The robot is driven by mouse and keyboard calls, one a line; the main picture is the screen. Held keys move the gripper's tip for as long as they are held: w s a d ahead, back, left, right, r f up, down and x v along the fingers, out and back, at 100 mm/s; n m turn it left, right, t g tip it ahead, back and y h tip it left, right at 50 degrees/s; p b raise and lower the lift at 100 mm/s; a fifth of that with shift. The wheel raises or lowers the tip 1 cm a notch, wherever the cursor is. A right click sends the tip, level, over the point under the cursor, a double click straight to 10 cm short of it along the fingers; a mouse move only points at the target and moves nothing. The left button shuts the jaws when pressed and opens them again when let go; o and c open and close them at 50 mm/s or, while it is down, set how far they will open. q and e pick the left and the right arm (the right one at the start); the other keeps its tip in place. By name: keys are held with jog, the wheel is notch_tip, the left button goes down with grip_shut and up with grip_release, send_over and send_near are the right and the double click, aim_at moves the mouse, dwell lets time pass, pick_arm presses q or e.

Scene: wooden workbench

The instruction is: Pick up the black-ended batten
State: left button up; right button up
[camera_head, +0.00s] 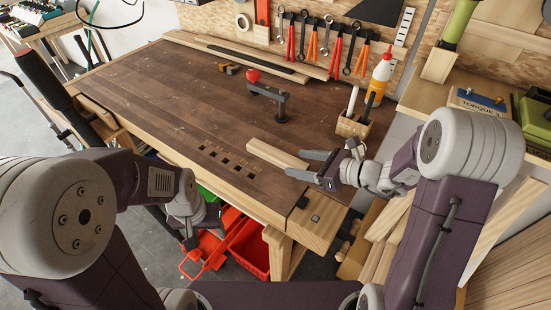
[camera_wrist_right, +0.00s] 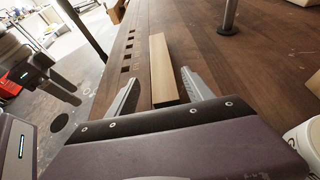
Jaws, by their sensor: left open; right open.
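A pale wooden batten (camera_head: 273,152) lies flat on the workbench near its front right part. It also shows in the right wrist view (camera_wrist_right: 162,60). No black end shows on it; its near end is partly hidden by my right gripper. My right gripper (camera_head: 297,164) is open at the batten's near end. In the right wrist view its fingers stand apart on both sides of the batten, with gaps visible. My left gripper (camera_head: 201,234) is open and empty, low in front of the bench's edge, away from the batten.
A clamp with a red knob (camera_head: 268,88) stands behind the batten. A wooden holder (camera_head: 353,126) and a yellow glue bottle (camera_head: 379,77) stand at the right. Long boards (camera_head: 215,46) lie at the back. The bench's left part is clear.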

aim_at(279, 155)
jog(key=shift+x, duration=1.2)
jog(key=x, duration=0.5)
jog(key=shift+w+r, duration=0.25)
jog(key=shift+r, duration=0.05)
jog(key=shift+c, duration=0.3)
grip_shut()
jog(key=shift+r, duration=0.15)
jog(key=shift+r, duration=0.35)
jog(key=r, duration=0.2)
jog(key=d+r+p, duration=0.1)
jog(key=r, duration=0.1)
jog(key=shift+w, duration=0.1)
jog(key=w+d+r+p, duration=0.1)
jog(key=d+r+p, duration=0.1)
jog(key=d+r, duration=0.4)
jog(key=d, duration=0.4)
jog(key=shift+w+d, duration=0.3)
jog(key=shift+d, duration=0.05)
